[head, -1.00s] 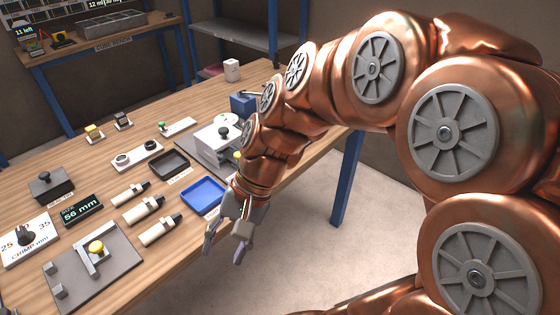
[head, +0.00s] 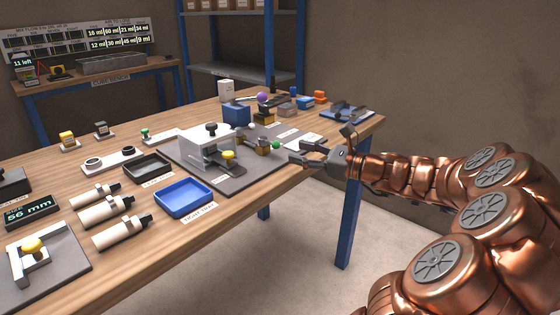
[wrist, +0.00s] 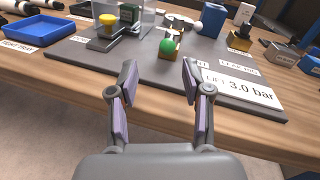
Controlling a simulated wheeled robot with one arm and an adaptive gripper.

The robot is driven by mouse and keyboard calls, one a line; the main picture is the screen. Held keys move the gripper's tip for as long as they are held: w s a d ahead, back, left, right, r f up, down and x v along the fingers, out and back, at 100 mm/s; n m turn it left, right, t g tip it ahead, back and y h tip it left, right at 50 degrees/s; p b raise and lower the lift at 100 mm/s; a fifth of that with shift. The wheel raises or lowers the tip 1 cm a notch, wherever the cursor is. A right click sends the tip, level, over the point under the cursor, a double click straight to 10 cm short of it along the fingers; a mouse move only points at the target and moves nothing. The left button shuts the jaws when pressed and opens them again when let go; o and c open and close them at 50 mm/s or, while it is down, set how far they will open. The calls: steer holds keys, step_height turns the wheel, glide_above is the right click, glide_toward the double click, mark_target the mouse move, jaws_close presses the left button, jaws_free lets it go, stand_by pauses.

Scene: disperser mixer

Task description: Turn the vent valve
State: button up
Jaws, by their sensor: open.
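A brass block (head: 262,147) with a green ball knob (head: 275,145) sits near the front right of a grey base plate (head: 235,182); it looks like the vent valve, but its label cannot be read fully. In the wrist view the green knob (wrist: 167,47) is ahead, between and beyond my fingertips. My gripper (head: 303,154) is open and empty, just right of the knob and apart from it, near the table's front edge. In the wrist view my gripper (wrist: 160,72) has its fingers spread, one partly covering a label.
A pressure display reading 3.0 bar (wrist: 243,88) lies right of my fingers. A blue tray (head: 184,198) is further left, and a blue box (head: 236,112) behind.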

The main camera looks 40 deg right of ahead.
mark_target(269, 143)
steer(key=shift+w+d+b+x, duration=0.1)
steer(key=shift+d+b+x, duration=0.1)
steer(key=shift+x, duration=1)
steer(key=shift+w+d+b+x, duration=0.1)
steer(key=shift+d+b+x, duration=0.05)
steer(key=shift+x, duration=1.05)
steer(key=shift+w+d+b+x, duration=0.1)
steer(key=shift+d+b+x, duration=0.1)
steer(key=shift+x, duration=1.05)
steer(key=shift+s, duration=0.1)
steer(key=shift+c, duration=0.3)
jaws_close()
